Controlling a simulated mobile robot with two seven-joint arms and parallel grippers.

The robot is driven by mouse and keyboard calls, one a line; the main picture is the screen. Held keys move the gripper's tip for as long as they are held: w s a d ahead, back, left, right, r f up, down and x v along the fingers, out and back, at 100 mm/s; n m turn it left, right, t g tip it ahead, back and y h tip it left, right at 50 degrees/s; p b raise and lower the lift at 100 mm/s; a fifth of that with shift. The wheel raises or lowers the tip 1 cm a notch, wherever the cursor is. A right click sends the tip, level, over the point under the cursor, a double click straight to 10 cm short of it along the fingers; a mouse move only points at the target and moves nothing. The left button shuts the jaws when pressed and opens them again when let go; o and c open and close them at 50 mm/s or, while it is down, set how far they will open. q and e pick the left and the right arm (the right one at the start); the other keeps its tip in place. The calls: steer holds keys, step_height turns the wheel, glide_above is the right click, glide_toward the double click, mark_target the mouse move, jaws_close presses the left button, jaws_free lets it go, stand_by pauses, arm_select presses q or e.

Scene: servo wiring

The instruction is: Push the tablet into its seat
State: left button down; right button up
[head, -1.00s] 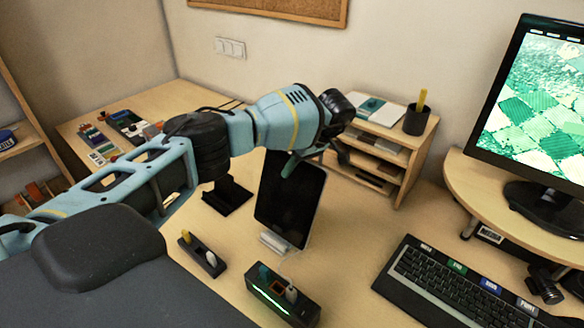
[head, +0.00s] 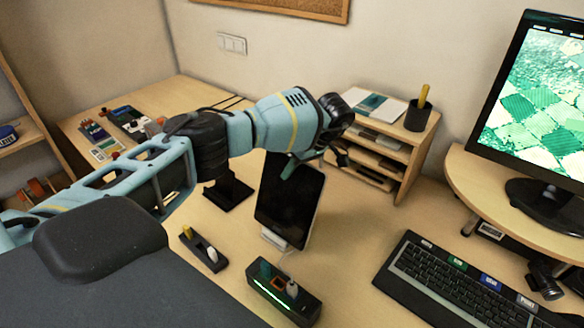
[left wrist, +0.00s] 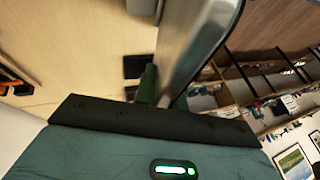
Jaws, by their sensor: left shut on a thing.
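The dark-screened tablet (head: 287,203) stands upright and slightly tilted on a small white stand (head: 277,239) on the desk. My left gripper (head: 290,168) is shut on the tablet's upper edge; a green fingertip shows against the screen. In the left wrist view the tablet (left wrist: 200,40) shows edge-on, with the green finger (left wrist: 147,85) beside it. The tablet's lower edge meets the stand, but I cannot tell how deep it sits. My right gripper is not in view.
A black power block (head: 284,291) with a green light and a smaller black holder (head: 204,250) stand in front. An empty black stand (head: 229,192) is left of the tablet. A wooden shelf (head: 400,150) stands behind; a keyboard (head: 450,285) lies right.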

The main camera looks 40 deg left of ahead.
arm_select(q)
steer(key=shift+s+f, duration=0.1)
steer(key=shift+f, duration=0.15)
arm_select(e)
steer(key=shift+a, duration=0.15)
arm_select(q)
steer(key=c, duration=1.4)
jaws_free()
steer(key=shift+f, duration=0.1)
